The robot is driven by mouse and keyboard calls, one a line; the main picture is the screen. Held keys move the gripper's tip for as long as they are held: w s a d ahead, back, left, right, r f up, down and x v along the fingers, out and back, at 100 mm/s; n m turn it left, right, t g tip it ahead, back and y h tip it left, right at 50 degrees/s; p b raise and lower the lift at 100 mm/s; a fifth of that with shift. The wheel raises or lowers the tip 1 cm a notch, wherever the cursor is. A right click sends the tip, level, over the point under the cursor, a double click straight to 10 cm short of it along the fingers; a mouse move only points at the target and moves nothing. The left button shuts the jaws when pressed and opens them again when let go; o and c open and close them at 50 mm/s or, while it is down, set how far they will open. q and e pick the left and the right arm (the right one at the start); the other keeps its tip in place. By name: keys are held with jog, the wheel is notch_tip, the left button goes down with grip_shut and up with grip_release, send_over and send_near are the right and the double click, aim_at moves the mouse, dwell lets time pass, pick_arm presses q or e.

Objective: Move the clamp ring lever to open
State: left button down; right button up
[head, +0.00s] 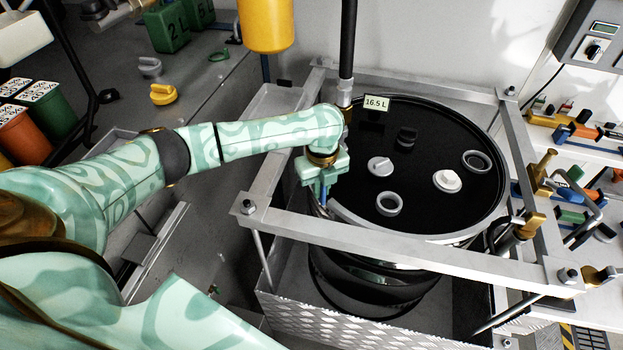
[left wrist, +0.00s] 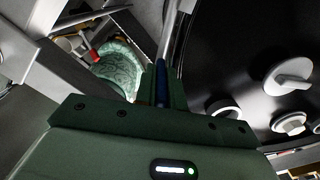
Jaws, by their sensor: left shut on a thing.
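A black drum (head: 370,287) with a black lid stands inside a grey metal frame, and a silver clamp ring (head: 420,238) runs around the lid's edge. My left gripper (head: 323,190) is at the near-left edge of the lid, pointing down. It is shut on the clamp ring lever, whose blue part (head: 323,196) shows just below the fingers. In the left wrist view the lever (left wrist: 161,80) is a silver bar with a blue section between the green fingers. The lever's pivot and exact angle are hidden. My right gripper is not in view.
The frame's front bar (head: 400,252) passes close to my left gripper. A black pipe (head: 347,50) rises behind my wrist. A "16.5 L" label (head: 376,103), caps and round openings sit on the lid. A yellow container (head: 265,25) hangs at the top, and a cluttered bench lies right.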

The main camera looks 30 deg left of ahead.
pick_arm(q)
jog(key=shift+s+a+m+p, duration=0.95)
jog(key=shift+s+a+m, duration=0.4)
jog(key=shift+m, duration=0.45)
jog(key=shift+s+a+m, duration=0.4)
jog(key=shift+a+m, duration=0.45)
jog(key=shift+m, duration=0.05)
jog(key=c, duration=1.4)
grip_release()
notch_tip(320, 180, up, 8)
jog(key=p, duration=0.9)
